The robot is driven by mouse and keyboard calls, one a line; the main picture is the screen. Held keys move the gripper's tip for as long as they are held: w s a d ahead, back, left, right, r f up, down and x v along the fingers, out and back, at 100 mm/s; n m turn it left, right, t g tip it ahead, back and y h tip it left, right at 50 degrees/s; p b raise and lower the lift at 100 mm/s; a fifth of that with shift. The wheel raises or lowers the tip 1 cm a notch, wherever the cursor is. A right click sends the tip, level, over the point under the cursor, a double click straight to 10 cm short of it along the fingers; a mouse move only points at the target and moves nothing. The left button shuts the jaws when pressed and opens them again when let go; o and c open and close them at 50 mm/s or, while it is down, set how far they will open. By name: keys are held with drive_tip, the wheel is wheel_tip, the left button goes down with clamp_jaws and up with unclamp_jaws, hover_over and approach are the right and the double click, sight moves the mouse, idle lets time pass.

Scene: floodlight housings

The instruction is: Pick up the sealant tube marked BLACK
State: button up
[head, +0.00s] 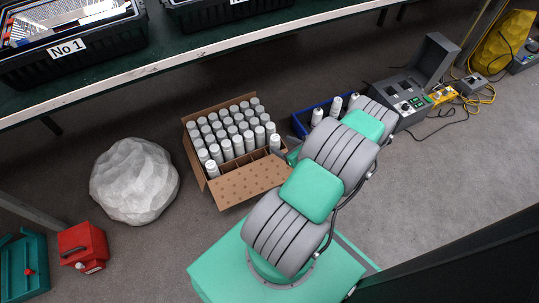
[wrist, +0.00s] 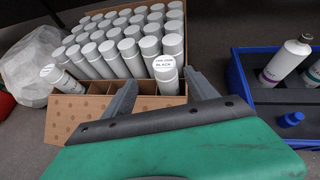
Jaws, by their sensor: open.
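The sealant tube marked BLACK (wrist: 166,78) stands upright in the front row of a cardboard box, with its label readable on the white top in the wrist view. In the head view a white tube (head: 275,143) shows at the box's front right, beside my arm. My gripper (wrist: 157,90) is open, its two grey fingers on either side of the BLACK tube, and I cannot tell whether they touch it. The cardboard box (head: 252,186) holds many similar white tubes (wrist: 120,40). Its front flap is folded down.
A blue tray (wrist: 240,82) with white bottles stands right of the box. A pale rock-like lump (head: 134,181) lies left of it, with a red canister (head: 82,246) further left. A grey open case (head: 410,95) with cables stands at the right. A shelf edge (head: 200,55) runs behind.

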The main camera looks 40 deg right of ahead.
sight(278, 142)
drive_tip(key=shift+m, duration=0.3)
drive_tip(key=b+x, duration=0.1)
drive_tip(key=x, duration=0.1)
drive_tip(key=b+x, duration=0.1)
drive_tip(key=x, duration=0.2)
drive_tip(key=d+f+b+x, duration=0.1)
drive_tip(key=x, duration=0.1)
drive_tip(key=shift+f, duration=0.1)
clamp_jaws()
idle(0.5)
